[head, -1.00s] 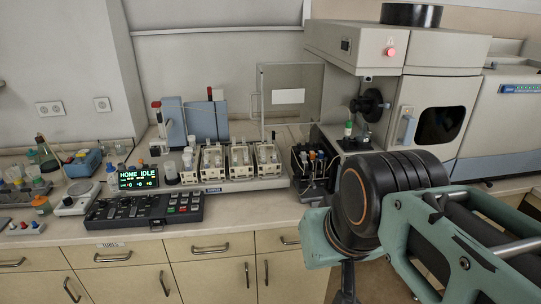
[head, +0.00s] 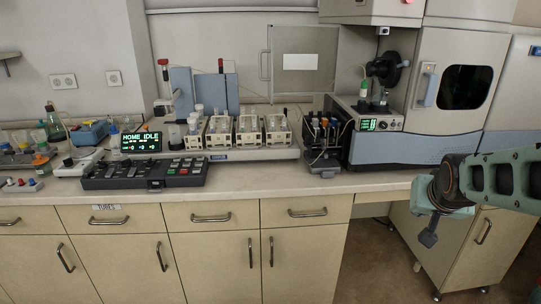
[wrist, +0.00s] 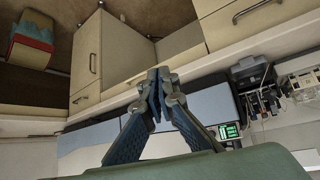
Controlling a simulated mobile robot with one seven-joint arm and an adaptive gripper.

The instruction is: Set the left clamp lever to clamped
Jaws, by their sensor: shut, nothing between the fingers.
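My gripper (head: 428,239) hangs at the right of the head view, in front of the bench and below the worktop edge. It is shut and empty; its fingertips (wrist: 160,76) meet in the wrist view. A small dark unit with several upright levers or stoppers, some orange-tipped, (head: 320,143) stands on the worktop, well to the left of my gripper and apart from it. It also shows in the wrist view (wrist: 256,88), upside down at the right. I cannot tell which part is the left clamp lever or how it is set.
The spectrometer (head: 440,135) stands behind my gripper, with a small green display (head: 368,125) on its left side. Sample racks (head: 249,132) and a black control box (head: 145,174) fill the worktop further left. Drawers and cupboards (head: 212,216) lie below. The floor in front is clear.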

